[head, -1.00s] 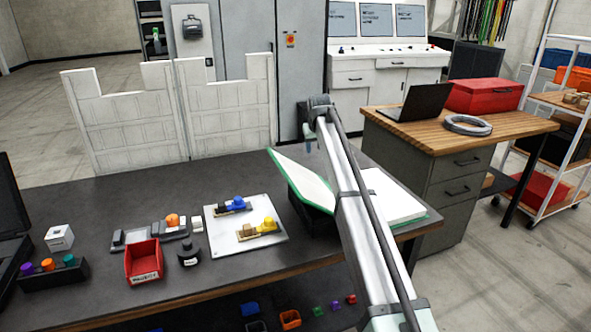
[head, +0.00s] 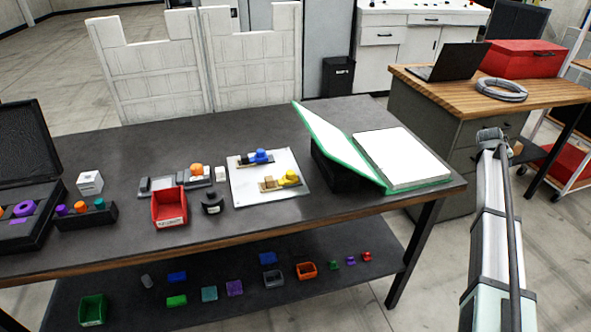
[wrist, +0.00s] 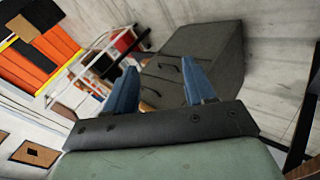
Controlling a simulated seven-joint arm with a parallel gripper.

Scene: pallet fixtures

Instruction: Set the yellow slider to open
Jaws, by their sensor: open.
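The yellow slider (head: 289,178) sits on a white plate (head: 242,197) on the dark table. A tan block (head: 268,183) lies at its left end on the same dark track. A blue slider (head: 261,156) is on another track just behind it. The yellow slider's exact position along its track is too small to judge. My arm is at the right of the head view, well away from the plate, and the gripper itself cannot be made out there. In the wrist view my gripper (wrist: 161,90) shows two blue fingers, apart and empty.
A large green-edged book (head: 400,160) lies open right of the plate, one cover raised. A red bin (head: 169,207) and a dark round fixture (head: 212,203) stand left of it. A wooden-topped desk (head: 440,78) is behind my arm.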

